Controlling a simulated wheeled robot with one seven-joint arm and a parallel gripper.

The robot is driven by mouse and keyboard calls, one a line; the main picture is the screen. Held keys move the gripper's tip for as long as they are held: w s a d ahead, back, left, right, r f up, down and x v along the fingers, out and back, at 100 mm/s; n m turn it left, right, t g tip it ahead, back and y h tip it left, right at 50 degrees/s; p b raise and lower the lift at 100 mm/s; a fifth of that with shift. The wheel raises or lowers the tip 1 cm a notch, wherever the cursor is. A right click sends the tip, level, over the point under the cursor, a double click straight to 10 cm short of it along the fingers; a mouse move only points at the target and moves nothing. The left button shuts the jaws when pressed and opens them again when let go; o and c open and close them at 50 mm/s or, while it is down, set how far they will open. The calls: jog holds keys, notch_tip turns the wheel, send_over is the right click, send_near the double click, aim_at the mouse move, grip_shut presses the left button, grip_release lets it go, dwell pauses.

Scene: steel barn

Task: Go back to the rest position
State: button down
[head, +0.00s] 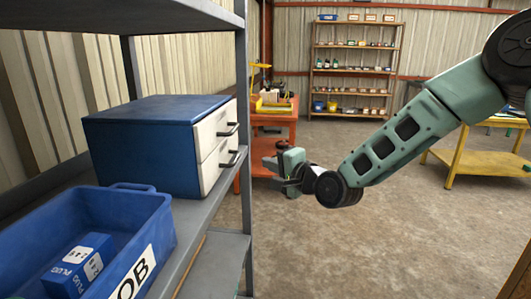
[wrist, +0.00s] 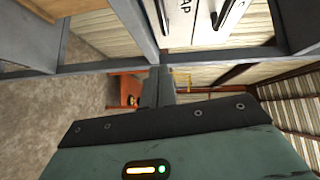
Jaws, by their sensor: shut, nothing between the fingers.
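My gripper (head: 272,163) is at the end of my green arm, which reaches in from the upper right of the head view. It is in free air to the right of the grey shelf, in front of the orange workbench. Its fingers (wrist: 159,88) show small and dark in the wrist view, close together with nothing between them. A blue cabinet (head: 140,150) with two white drawers stands on the shelf, both drawers closed. Part of its drawer fronts (wrist: 200,22) shows at the top of the wrist view.
The grey shelf (head: 205,212) fills the left, with its upright post (head: 243,120) near my gripper. A blue bin (head: 150,222) on it holds a blue box marked PLUG (head: 75,268). An orange workbench (head: 284,130), rear shelving (head: 352,68) and yellow table (head: 478,163) stand farther off. Middle floor is clear.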

jog(key=s+a+f+n+g+h+p, duration=0.15)
jog(key=s+n+g, duration=0.3)
jog(key=s, duration=0.55)
jog(key=s+f+n+g+h, duration=0.2)
jog(key=s+n+g, duration=0.3)
jog(key=s, duration=0.4)
jog(key=s+d+r+n+g+h+p, duration=0.1)
jog(key=s+d+n, duration=0.3)
jog(key=s, duration=0.7)
jog(key=s+d+r+n+g+h, duration=0.1)
jog(key=s+d+n+g+h, duration=0.2)
jog(key=s+d, duration=0.4)
jog(key=s+h, duration=0.1)
jog(key=s, duration=0.3)
jog(key=shift+n+h+p, duration=0.35)
jog(key=shift+p, duration=0.05)
